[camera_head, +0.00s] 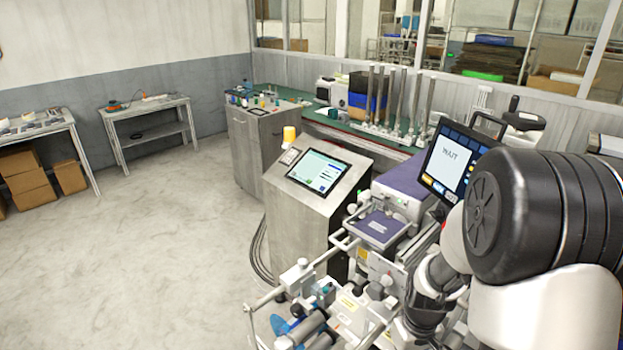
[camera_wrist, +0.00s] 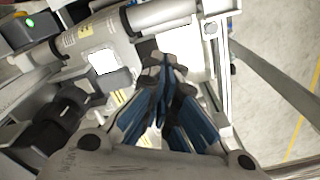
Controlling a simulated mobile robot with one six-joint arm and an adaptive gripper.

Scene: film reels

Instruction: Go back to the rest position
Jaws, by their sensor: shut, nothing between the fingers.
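My gripper (camera_wrist: 165,72) shows in the wrist view with its dark, blue-sided fingers brought together at the tips. It is shut and nothing shows between the fingers. Beyond the fingers are the white and grey rollers and frame of a machine (camera_wrist: 100,62). In the head view my arm's large black joint and white links fill the right side, over the same machine (camera_head: 345,312). The gripper itself is hard to make out there among the machine parts.
A console with a tilted touchscreen (camera_head: 317,171) stands left of the machine. A second screen reads "WAIT" (camera_head: 452,160) close to my arm. A green-topped bench (camera_head: 325,122) with upright posts is behind. Two side tables (camera_head: 150,105) stand at the left wall. The floor (camera_head: 130,250) at left is clear.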

